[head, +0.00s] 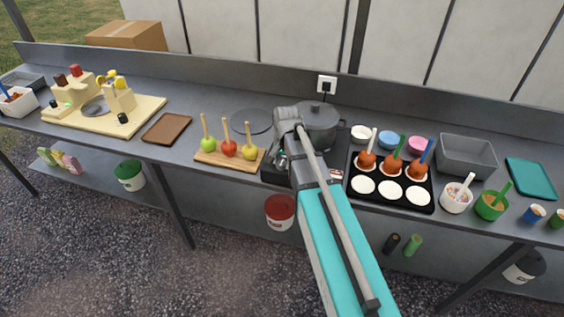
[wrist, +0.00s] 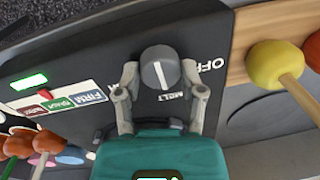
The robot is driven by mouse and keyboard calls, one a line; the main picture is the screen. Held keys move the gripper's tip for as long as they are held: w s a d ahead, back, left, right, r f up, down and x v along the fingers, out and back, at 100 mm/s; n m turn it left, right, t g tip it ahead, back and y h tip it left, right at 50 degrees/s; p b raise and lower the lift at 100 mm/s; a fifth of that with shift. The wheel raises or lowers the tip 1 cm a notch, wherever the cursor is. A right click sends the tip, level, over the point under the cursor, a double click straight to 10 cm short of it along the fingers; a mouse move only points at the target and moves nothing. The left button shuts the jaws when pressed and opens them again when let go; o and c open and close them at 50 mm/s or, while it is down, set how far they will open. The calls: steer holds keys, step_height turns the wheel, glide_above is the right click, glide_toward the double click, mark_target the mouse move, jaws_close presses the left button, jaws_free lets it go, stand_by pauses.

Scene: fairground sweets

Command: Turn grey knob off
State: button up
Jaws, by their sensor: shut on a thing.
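The grey knob (wrist: 157,66) is round with a white line on its face. It sits on the dark panel of the cooker (wrist: 90,50). The words OFF and MELT are printed beside it, and the white line points towards MELT. My gripper (wrist: 163,80) has one finger on each side of the knob and is shut on it. In the head view my arm covers the knob and most of the gripper. A grey lidded pot (head: 320,122) stands on the cooker behind my arm.
The wrist view shows a lit green display (wrist: 28,82) and a coloured scale (wrist: 62,103) on the panel. A black tray (head: 391,203) with coated apples is close right.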

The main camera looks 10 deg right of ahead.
steer(key=n, duration=0.7)
steer(key=shift+d+g, duration=0.1)
steer(key=shift+g, duration=0.2)
steer(key=n, duration=0.7)
stand_by(0.5)
steer(key=o, duration=1.2)
steer(key=shift+c, duration=0.2)
steer(key=shift+m, duration=0.3)
